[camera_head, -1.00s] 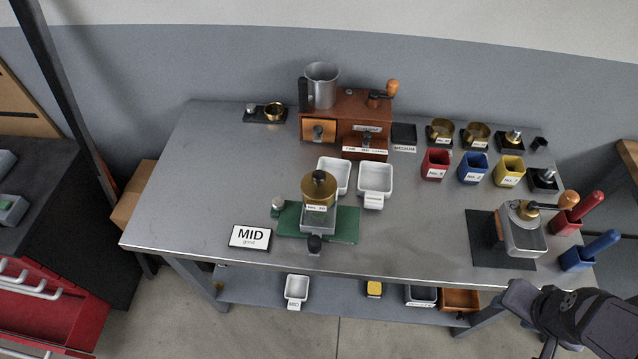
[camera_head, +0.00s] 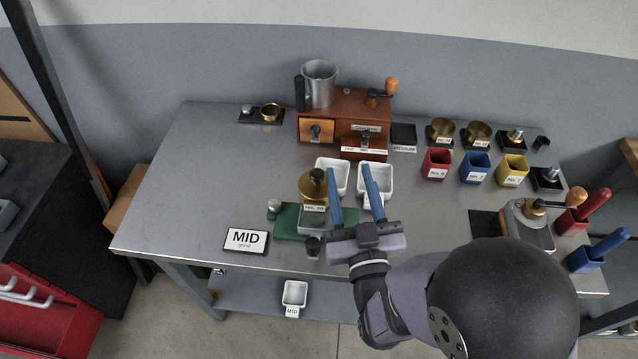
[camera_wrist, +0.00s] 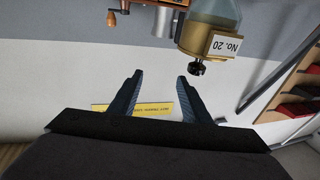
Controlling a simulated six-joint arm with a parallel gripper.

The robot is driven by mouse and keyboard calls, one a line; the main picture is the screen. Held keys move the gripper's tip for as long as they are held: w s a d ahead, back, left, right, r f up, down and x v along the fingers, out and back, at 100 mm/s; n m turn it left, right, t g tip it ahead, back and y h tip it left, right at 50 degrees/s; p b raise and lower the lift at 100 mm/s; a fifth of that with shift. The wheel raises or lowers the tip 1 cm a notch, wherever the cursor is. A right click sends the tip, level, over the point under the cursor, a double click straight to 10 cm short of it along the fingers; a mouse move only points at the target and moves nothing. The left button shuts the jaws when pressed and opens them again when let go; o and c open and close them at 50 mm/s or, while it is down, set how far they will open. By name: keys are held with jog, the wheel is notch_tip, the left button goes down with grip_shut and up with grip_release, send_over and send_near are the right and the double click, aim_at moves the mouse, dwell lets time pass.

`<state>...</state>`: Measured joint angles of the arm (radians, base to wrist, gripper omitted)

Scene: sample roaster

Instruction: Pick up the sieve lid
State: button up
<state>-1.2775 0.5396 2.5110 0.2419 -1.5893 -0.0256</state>
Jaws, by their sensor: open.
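The sieve lid (camera_head: 309,184) is brass with a dark knob on top. It sits on the sieve labelled "No. 20" above the green base (camera_head: 287,226). In the wrist view the lid (camera_wrist: 192,47) appears upside down, its black knob pointing down near the right fingertip. My gripper (camera_head: 349,169) is open and empty, with blue fingers. In the head view it is right of the lid, and its left finger overlaps the lid's right side. The fingers also show in the wrist view (camera_wrist: 160,76), apart from the knob. The lower sieve is partly hidden by my gripper.
Two white trays (camera_head: 386,190) lie behind the fingers. The wooden machine (camera_head: 352,108) with a metal jug (camera_head: 318,82) stands at the back. A "MID" sign (camera_head: 246,240) is left of the green base. Red, blue and yellow cups stand at right.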

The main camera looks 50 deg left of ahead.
aim_at(319, 179)
jog(key=s+a+g+p, duration=0.1)
jog(key=p, duration=0.1)
jog(key=s+a+n+p, duration=0.1)
jog(key=p, duration=0.1)
jog(key=s+a+g+p, duration=0.1)
jog(key=s+p, duration=0.1)
jog(key=shift+s+f+n+g+y+p, duration=0.1)
jog(key=shift+f+n+g+y+p, duration=0.2)
jog(key=shift+n+p, duration=0.1)
jog(key=shift+f, duration=0.55)
jog(key=shift+p+x, duration=0.75)
jog(key=shift+x, duration=0.45)
jog(key=shift+a+r, duration=0.1)
jog(key=shift+a, duration=0.1)
jog(key=p+x, duration=0.3)
jog(key=shift+a, duration=0.25)
jog(key=shift+w+a, duration=0.4)
jog(key=shift+a, duration=0.15)
grip_shut()
